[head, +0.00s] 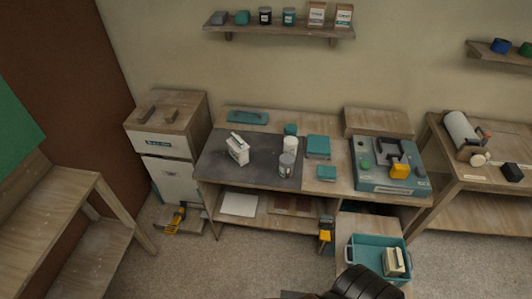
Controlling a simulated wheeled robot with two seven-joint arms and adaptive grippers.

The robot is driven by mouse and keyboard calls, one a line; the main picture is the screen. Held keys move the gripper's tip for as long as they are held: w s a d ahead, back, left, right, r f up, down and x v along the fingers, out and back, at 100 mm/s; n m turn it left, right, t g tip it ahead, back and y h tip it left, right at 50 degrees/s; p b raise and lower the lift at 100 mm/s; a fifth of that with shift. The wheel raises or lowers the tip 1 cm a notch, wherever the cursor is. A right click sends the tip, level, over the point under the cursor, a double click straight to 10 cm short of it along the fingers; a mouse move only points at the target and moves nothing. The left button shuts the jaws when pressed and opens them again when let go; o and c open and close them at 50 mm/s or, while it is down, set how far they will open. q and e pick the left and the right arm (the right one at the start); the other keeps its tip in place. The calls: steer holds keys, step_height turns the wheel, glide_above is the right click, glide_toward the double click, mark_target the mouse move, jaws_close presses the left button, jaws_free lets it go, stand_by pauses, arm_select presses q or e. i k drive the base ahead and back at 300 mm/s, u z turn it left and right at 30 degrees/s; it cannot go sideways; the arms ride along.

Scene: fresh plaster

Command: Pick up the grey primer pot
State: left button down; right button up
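A grey pot (286,166), which looks like the grey primer pot, stands upright on the dark mat (217,163) at the front right of the middle workbench. A white pot (290,145) stands just behind it, and a teal pot (291,130) stands behind that. Neither of my grippers shows in the head view. A dark rounded part at the bottom edge seems to be mine.
Teal boxes (318,146) lie right of the pots, with a teal machine (388,179) further right. A low stand holds a teal crate (380,256) in front. A wall shelf (279,29) hangs above. Open floor (225,265) lies before the bench.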

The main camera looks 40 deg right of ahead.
mark_target(287, 161)
steer(key=i, duration=0.45)
steer(key=z, duration=1.3)
steer(key=i, duration=0.7)
steer(key=u, duration=1.1)
